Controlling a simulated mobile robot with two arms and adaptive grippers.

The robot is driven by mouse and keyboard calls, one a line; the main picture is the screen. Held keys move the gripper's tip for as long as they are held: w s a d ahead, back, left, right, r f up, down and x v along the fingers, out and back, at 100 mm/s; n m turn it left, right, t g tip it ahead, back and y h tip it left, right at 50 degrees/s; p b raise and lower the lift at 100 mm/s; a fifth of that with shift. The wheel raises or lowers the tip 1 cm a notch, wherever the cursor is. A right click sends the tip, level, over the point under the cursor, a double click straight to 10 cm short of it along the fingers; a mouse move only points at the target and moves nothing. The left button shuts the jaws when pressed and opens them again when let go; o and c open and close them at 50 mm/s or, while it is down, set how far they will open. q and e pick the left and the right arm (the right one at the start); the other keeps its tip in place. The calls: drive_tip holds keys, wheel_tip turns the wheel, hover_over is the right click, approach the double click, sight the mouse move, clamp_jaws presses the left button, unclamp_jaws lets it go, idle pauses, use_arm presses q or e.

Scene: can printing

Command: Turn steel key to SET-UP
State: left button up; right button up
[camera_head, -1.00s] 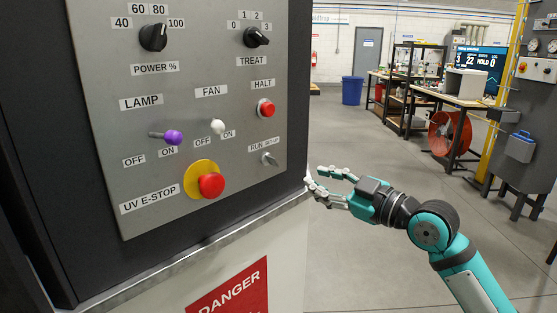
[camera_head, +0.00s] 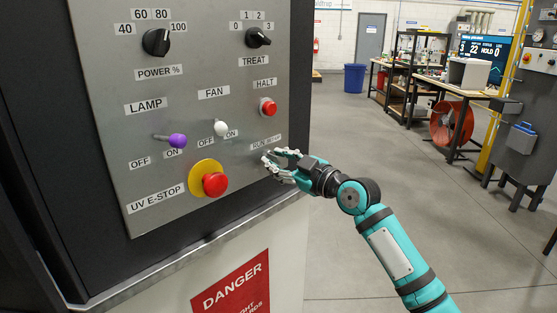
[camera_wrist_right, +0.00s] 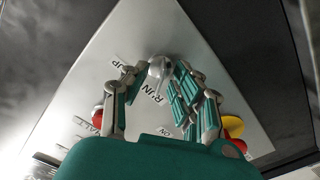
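The steel key (camera_wrist_right: 159,70) sits in the grey control panel (camera_head: 200,80) beside the RUN / SET-UP label (camera_head: 266,143). In the head view my right gripper (camera_head: 270,160) covers the key. In the right wrist view its fingers stand on either side of the key, with small gaps that look open, so the fingers are around the key without clearly pinching it. Which word the key points to is hard to tell. My left gripper is not in view.
A red HALT button (camera_head: 268,107) is just above the key. The red UV E-STOP button (camera_head: 214,184) on its yellow ring is to the left. Open floor lies to the right.

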clamp_jaws()
drive_tip(key=shift+m, duration=0.4)
drive_tip(key=m, duration=0.2)
drive_tip(key=shift+r+m+p, duration=0.1)
drive_tip(key=shift+m+p, duration=0.3)
drive_tip(key=m+p, duration=0.1)
drive_tip(key=m, duration=0.1)
drive_tip(key=shift+m, duration=0.4)
drive_tip(key=m+p, duration=0.2)
drive_tip(key=m, duration=0.3)
drive_tip(key=shift+d, duration=0.1)
drive_tip(key=shift+m, duration=0.4)
